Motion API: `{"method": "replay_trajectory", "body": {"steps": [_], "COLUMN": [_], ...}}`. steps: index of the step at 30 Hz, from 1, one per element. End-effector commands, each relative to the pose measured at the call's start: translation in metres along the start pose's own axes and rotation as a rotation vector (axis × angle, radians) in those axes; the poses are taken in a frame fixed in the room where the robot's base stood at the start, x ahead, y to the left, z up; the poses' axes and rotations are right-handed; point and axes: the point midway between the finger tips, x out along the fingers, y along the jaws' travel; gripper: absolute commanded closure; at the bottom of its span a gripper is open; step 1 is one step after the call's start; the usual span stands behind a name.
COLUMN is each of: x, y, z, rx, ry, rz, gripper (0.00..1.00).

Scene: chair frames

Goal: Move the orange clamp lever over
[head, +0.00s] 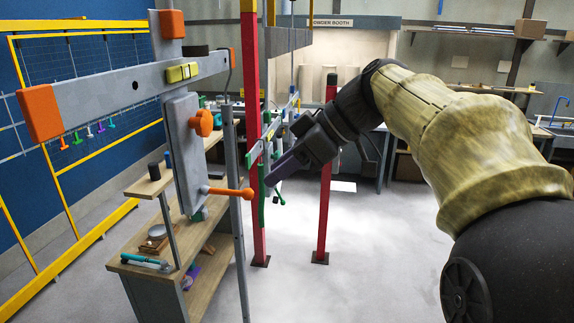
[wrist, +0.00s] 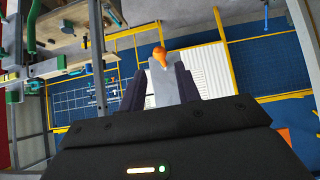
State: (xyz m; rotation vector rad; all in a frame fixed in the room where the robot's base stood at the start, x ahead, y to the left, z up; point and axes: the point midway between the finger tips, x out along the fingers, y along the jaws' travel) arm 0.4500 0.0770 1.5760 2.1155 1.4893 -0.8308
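The orange clamp lever (head: 228,191) sticks out to the right from the lower part of a grey upright clamp plate (head: 183,150), ending in a round knob. My gripper (head: 274,178) is just right of and slightly above that knob, pointing down and left, with a small gap between them in the picture. In the wrist view, an orange knob-ended piece (wrist: 160,58), which looks like the lever, shows just past and between the two dark fingertips. The fingers (wrist: 158,78) stand apart with a grey surface visible between them. I cannot tell whether either finger touches the lever.
A grey beam with orange ends (head: 100,96) carries the clamp plate and a yellow level (head: 182,72). An orange knob (head: 203,122) sits above the lever. A grey post (head: 237,220) and red posts (head: 258,215) stand close by. A wooden shelf (head: 205,272) is below; floor to the right is clear.

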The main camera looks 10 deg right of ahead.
Motion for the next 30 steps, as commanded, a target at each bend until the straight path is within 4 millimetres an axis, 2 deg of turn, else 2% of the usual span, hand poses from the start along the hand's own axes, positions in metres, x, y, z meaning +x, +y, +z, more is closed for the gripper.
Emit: {"method": "replay_trajectory", "body": {"steps": [17,21,30], "x": [0.069,0.067,0.070], "y": [0.001,0.001,0.002], "z": [0.002,0.001,0.006], "rx": [0.004,0.004,0.005], "ry": [-0.001,0.000,0.000], "rz": [0.001,0.004,0.007], "gripper": [0.67,0.90,0.90]}}
